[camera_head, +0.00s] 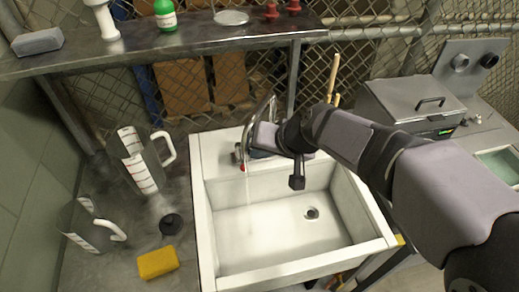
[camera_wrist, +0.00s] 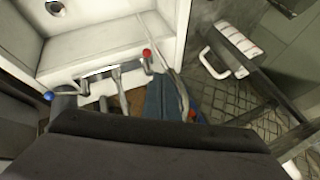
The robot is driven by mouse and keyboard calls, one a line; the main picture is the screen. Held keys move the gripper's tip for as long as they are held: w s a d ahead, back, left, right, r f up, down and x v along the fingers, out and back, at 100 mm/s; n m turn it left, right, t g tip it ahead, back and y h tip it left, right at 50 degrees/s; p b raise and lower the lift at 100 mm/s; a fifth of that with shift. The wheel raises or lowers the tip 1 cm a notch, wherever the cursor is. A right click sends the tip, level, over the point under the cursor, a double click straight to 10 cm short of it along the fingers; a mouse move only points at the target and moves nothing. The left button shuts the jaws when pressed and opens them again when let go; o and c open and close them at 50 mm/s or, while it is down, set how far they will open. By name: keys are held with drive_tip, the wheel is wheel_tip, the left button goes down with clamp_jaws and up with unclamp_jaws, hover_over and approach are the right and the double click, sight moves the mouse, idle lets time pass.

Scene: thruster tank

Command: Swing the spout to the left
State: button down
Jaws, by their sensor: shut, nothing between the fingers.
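The white sink (camera_head: 202,215) stands in the middle of the head view, its basin empty around a round drain (camera_head: 312,213). A thin curved metal spout (camera_head: 246,139) shows at the back left of the sink, beside my gripper (camera_head: 262,138). In the wrist view the spout (camera_wrist: 176,82) is a slim bar running past the sink's edge. A red tap handle (camera_wrist: 147,54) and a blue tap handle (camera_wrist: 48,96) flank the metal faucet body (camera_wrist: 99,72). My gripper is shut and empty, close to the spout; whether they touch is hidden.
Clear jugs (camera_head: 140,163), a dark round stopper (camera_head: 171,224) and a yellow sponge (camera_head: 157,262) sit left of the sink. A metal shelf (camera_head: 200,48) and chain-link fence stand behind. A lidded grey box (camera_head: 405,100) is at the right.

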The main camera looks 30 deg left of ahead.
drive_tip(key=shift+s+a, duration=0.3)
drive_tip(key=shift+a, duration=0.5)
drive_tip(key=shift+d, duration=0.15)
drive_tip(key=d+r+b, duration=0.4)
drive_tip(key=d+r, duration=0.4)
drive_tip(key=d, duration=0.1)
drive_tip(key=shift+s+d+b, duration=0.15)
drive_tip(key=shift+s+b, duration=0.25)
drive_tip(key=shift+s, duration=0.05)
